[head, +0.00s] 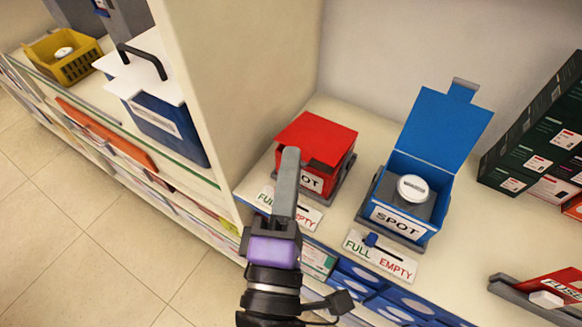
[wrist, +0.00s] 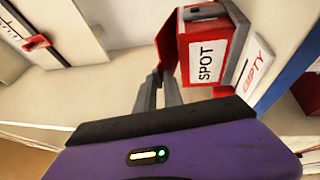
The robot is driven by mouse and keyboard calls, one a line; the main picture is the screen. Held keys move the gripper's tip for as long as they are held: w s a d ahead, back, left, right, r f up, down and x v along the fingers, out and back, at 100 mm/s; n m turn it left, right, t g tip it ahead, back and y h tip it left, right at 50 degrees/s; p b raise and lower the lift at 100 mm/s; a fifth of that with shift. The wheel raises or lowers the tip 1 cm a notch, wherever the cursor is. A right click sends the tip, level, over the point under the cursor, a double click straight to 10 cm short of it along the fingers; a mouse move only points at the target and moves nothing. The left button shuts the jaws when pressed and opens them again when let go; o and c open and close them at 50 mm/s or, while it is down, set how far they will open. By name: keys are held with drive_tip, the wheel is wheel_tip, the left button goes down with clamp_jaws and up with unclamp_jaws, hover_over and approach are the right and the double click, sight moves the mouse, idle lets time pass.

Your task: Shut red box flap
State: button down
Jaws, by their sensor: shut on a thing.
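The red box (head: 340,172) labelled SPOT stands on the shelf, left of the blue box. Its red flap (head: 312,134) extends over the top, with a dark gap showing near the front edge. My gripper (head: 289,158) reaches in from the front, its fingers at the flap's front left edge. In the wrist view, the fingers (wrist: 158,90) are close together and shut on the red flap (wrist: 168,50), beside the box's SPOT label (wrist: 207,58). The exact grip at the fingertips is partly hidden.
A blue box (head: 399,222) with its flap raised holds a white round-topped item (head: 412,188). FULL/EMPTY slider signs lie before both boxes. A shelf wall (head: 240,80) rises close on the left. Dark green cartons (head: 535,130) stand at right.

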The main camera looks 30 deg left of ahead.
drive_tip(key=shift+w+d+f, duration=0.2)
drive_tip(key=shift+w, duration=0.1)
drive_tip(key=c, duration=1.6)
unclamp_jaws()
drive_tip(key=shift+o, duration=1.1)
drive_tip(key=shift+s+a, duration=0.1)
drive_tip(key=shift+s+f, duration=0.15)
drive_tip(key=shift+s, duration=0.35)
drive_tip(key=b+v, duration=0.1)
drive_tip(key=v, duration=0.5)
drive_tip(key=shift+s+d, duration=0.3)
drive_tip(key=shift+s, duration=0.05)
